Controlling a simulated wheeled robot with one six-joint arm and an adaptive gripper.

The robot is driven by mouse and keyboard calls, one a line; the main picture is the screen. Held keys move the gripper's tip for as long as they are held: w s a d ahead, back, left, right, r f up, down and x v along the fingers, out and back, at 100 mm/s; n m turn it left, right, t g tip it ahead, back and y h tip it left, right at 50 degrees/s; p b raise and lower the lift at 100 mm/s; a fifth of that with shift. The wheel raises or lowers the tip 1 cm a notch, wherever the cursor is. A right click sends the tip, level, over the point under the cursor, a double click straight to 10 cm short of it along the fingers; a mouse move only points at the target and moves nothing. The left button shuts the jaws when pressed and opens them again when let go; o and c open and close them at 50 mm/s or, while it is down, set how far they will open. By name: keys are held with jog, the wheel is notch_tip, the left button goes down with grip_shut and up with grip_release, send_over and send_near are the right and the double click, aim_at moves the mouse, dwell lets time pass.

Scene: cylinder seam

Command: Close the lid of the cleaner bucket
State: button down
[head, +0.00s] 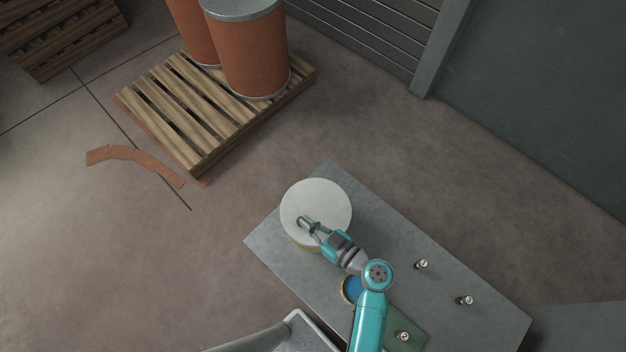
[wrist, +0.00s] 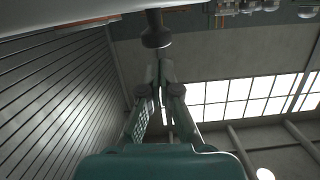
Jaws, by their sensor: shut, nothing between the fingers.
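The cleaner bucket (head: 304,247) stands at the table's far left end in the head view. Only a strip of its yellowish side shows. A broad white lid (head: 328,195) covers its top; I cannot tell whether it is level or fully seated. My gripper (head: 304,221) is over the lid's near part, shut and empty. In the wrist view, my fingers (wrist: 160,68) meet close to a dark knob (wrist: 155,32), apart from it in the picture. The knob is not between the fingers. A pale surface (wrist: 60,12), probably the lid, runs along that view's top edge.
The grey table (head: 385,225) holds a blue round container (head: 351,289), partly behind my arm, and small bottle-like items (head: 421,264) (head: 465,300). Another stands on a green mat (head: 417,338). Orange drums (head: 255,60) stand on a pallet (head: 190,105) well beyond the table.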

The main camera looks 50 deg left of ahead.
jog(key=shift+s+f, duration=0.3)
jog(key=shift+f, duration=0.45)
jog(key=shift+f, duration=0.15)
